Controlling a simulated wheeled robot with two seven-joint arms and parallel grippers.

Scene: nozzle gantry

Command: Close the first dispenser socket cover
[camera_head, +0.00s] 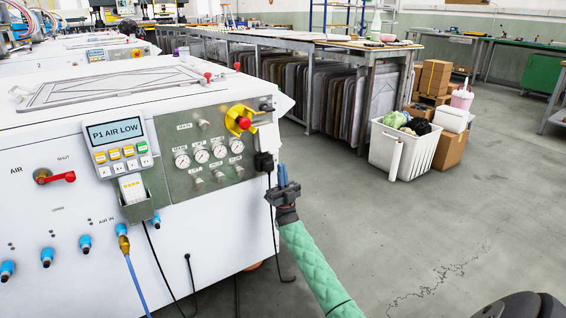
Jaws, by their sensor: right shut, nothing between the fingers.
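The white machine (60,215) fills the left side, with a grey-green gauge panel (212,182) at its front right. A black plug-like block (263,162) with a hanging cable sits at the panel's right edge. I cannot tell a dispenser socket cover apart for certain, nor whether one is open. My right gripper (282,176), at the end of a green-sleeved arm, is upright beside the machine's right corner, just right of and below the block in the picture. It is shut and empty. Contact with the machine is not clear. My left gripper is not in view.
A yellow-ringed red button (243,122) sticks out above the gauges. A display box (117,137) reads "P1 AIR LOW". A red lever (56,177) and blue air fittings (84,243) project from the front. A white crate (403,150) stands behind; the floor to the right is mostly clear.

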